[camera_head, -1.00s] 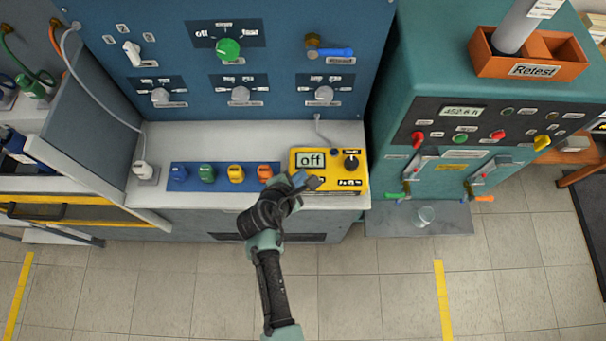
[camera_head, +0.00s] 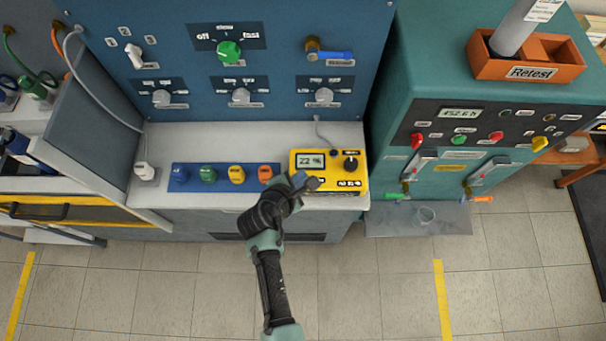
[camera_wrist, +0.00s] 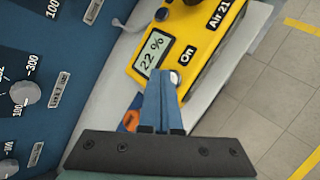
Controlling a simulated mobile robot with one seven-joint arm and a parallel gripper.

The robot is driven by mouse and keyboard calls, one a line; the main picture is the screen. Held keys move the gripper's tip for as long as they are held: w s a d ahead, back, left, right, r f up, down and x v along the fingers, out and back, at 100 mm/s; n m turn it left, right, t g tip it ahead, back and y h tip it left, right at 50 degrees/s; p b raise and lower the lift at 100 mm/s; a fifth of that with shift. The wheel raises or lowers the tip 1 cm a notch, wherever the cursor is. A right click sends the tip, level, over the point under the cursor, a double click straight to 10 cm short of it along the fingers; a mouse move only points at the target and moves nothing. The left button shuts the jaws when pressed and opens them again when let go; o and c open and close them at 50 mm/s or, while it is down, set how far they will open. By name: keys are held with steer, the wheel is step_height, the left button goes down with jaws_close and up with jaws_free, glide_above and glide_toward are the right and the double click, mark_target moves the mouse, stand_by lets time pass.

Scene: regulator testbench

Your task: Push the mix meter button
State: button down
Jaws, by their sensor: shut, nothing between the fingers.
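The yellow mix meter (camera_head: 330,172) sits on the light bench ledge at the right end of the blue panel. Its display (camera_head: 310,160) reads "22 %". In the wrist view the meter (camera_wrist: 190,45) shows the same reading (camera_wrist: 151,53), with labels "On" and "Air 21". A pale round button (camera_wrist: 174,77) sits beside the "On" label, right at my fingertips. My gripper (camera_wrist: 168,80) is shut and empty, its tips at or against the button; exact contact is hard to tell. In the head view my gripper (camera_head: 308,184) covers the meter's lower left corner.
A row of coloured connectors (camera_head: 237,174) lies left of the meter on a blue strip. The blue panel (camera_head: 280,60) with knobs rises behind. A teal bench (camera_head: 440,90) stands to the right, with an orange "Retest" box (camera_head: 530,72). Open tiled floor lies in front.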

step_height(320, 180, up, 6)
steer(key=p, duration=0.6)
stand_by(0.5)
